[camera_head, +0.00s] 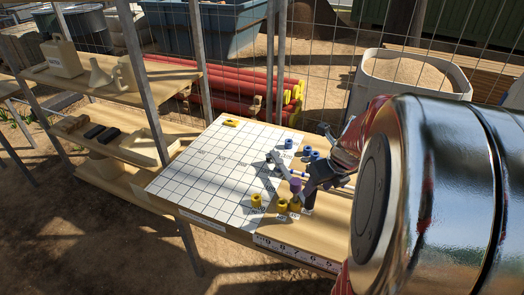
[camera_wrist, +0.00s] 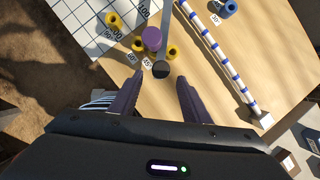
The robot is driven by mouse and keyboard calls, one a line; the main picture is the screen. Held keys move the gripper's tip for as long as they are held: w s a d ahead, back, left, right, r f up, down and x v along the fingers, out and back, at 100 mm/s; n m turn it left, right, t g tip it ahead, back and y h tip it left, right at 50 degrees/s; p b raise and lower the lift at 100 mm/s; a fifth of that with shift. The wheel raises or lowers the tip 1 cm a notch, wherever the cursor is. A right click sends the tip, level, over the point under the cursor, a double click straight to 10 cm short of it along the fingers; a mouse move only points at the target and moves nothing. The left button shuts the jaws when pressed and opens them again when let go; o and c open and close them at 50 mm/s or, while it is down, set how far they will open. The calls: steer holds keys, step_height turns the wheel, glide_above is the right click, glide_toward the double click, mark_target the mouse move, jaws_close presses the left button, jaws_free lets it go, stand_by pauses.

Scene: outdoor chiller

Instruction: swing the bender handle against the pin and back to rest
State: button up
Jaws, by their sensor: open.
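In the wrist view my gripper (camera_wrist: 159,77) is open, its two purple fingers spread above the wooden board. A grey bar (camera_wrist: 166,22), which looks like the bender handle, runs down from the top edge toward a dark round cap (camera_wrist: 161,69). The cap shows between the fingertips; I cannot tell whether either finger touches it. A purple round peg (camera_wrist: 152,39) stands just left of the bar. Yellow pegs (camera_wrist: 113,20) stand near printed angle numbers.
A white rod with blue bands (camera_wrist: 222,58) lies right of the bar. A blue peg (camera_wrist: 229,8) is beyond it. The white gridded sheet (camera_head: 205,175) is mostly clear. Shelves with jugs (camera_head: 62,55) stand left; red pipes (camera_head: 240,90) lie behind the wire fence.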

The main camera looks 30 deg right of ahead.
mark_target(311, 195)
steer(key=shift+x, duration=3.85)
steer(key=shift+c, duration=0.5)
jaws_close()
steer(key=shift+d, duration=0.2)
steer(key=shift+a, duration=0.15)
